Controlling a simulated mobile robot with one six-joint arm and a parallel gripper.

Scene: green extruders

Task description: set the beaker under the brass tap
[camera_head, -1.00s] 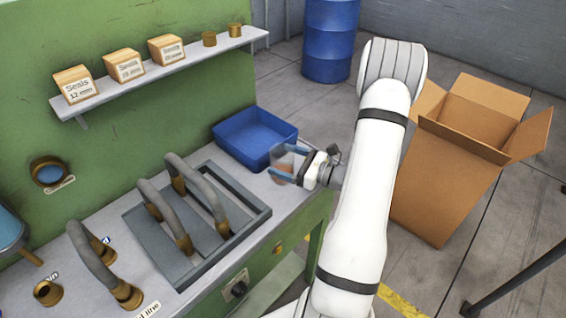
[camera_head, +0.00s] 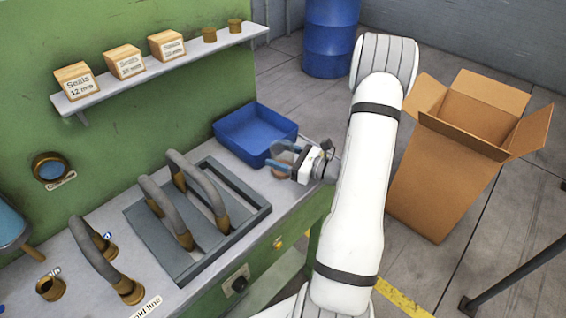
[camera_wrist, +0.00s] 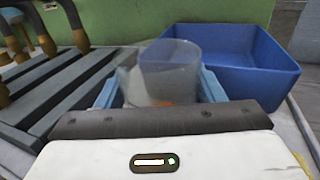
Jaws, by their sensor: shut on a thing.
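My gripper (camera_head: 282,162) is shut on the clear beaker (camera_wrist: 168,72), with a blue finger on either side of it. In the wrist view the beaker stands roughly upright between the fingers, with something orange-brown showing low in it. In the head view the beaker is small and partly hidden by the gripper, at the bench's front edge beside the blue tray. I cannot tell whether its base touches the bench. I cannot make out a brass tap for certain; a brass fitting (camera_head: 50,287) stands on the bench at the lower left.
The blue tray (camera_head: 222,131) is just behind the gripper. A grey rack (camera_head: 262,212) with several curved hoses lies to the left. A shelf (camera_head: 190,55) with boxes runs along the green wall. An open cardboard box (camera_head: 440,190) stands on the floor at right.

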